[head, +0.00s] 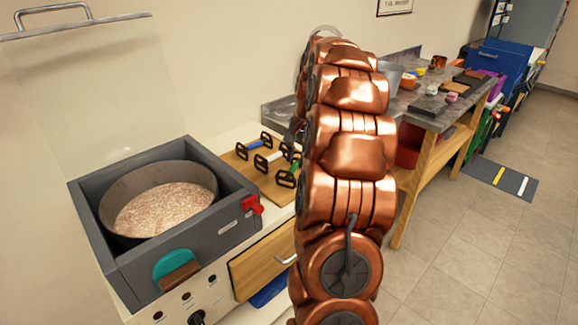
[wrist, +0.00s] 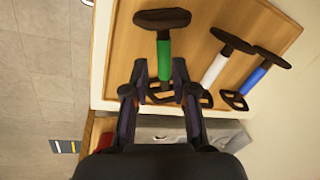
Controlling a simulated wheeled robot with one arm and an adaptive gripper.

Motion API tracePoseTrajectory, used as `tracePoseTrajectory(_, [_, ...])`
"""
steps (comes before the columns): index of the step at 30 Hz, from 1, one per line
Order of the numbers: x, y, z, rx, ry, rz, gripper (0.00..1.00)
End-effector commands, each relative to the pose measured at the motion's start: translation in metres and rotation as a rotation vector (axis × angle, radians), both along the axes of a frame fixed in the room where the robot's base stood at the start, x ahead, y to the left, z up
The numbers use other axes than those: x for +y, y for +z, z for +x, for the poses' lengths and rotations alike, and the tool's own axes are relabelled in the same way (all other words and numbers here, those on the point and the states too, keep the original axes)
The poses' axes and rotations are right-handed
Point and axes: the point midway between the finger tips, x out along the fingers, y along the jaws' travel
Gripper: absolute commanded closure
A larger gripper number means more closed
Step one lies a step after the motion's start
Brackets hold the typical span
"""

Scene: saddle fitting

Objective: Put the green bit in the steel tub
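The green bit (head: 288,174) lies on a wooden board, at the end of the row nearest my arm in the head view. In the wrist view the green bit (wrist: 164,60) has a green shaft and dark ends. My gripper (wrist: 160,68) is open, with one finger on each side of the shaft and gaps visible between. The wrist view shows a grey metal surface (wrist: 222,132) beyond the board.
A white bit (head: 268,160) and a blue bit (head: 253,144) lie beside the green one on the board (head: 236,160). A round pan of grainy material (head: 165,205) sits in a grey box at left. A cluttered workbench (head: 430,112) stands at right.

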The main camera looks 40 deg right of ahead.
Motion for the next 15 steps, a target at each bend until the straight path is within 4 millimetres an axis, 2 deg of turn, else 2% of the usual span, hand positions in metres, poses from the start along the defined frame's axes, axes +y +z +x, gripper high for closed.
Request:
tracePoseTrajectory(8, [0.004, -0.020, 0.007, 0.005, 0.010, 0.004, 0.74])
tracePoseTrajectory(15, [0.000, -0.050, 0.015, 0.007, 0.008, 0.006, 0.74])
